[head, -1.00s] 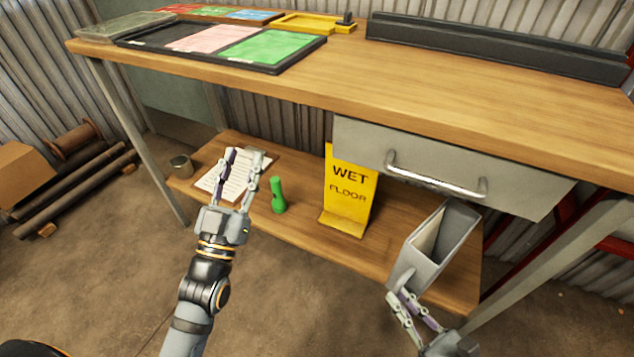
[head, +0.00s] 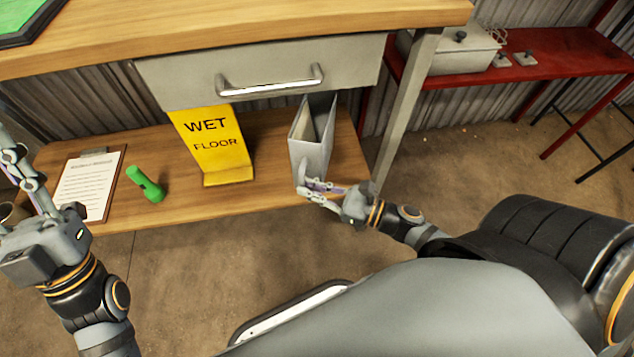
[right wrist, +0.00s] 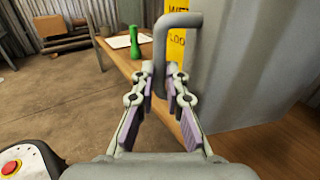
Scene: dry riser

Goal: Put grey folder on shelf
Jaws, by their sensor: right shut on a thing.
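The grey folder (head: 310,150) is an upright, open-topped box file at the right part of the wooden lower shelf (head: 268,150), just below the drawer. I cannot tell whether its base touches the shelf. My right gripper (head: 312,190) is shut on the folder at its near side. In the right wrist view the folder's grey loop handle (right wrist: 160,60) stands between the fingers, and its grey wall (right wrist: 225,70) fills the right side. My left gripper (head: 18,170) is open and empty at the left edge, in front of the shelf.
A yellow wet-floor sign (head: 213,145) stands left of the folder. A green flashlight (head: 147,184) and a clipboard (head: 90,185) are farther left. The drawer (head: 250,75) hangs above, and a table leg (head: 405,110) is to the right.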

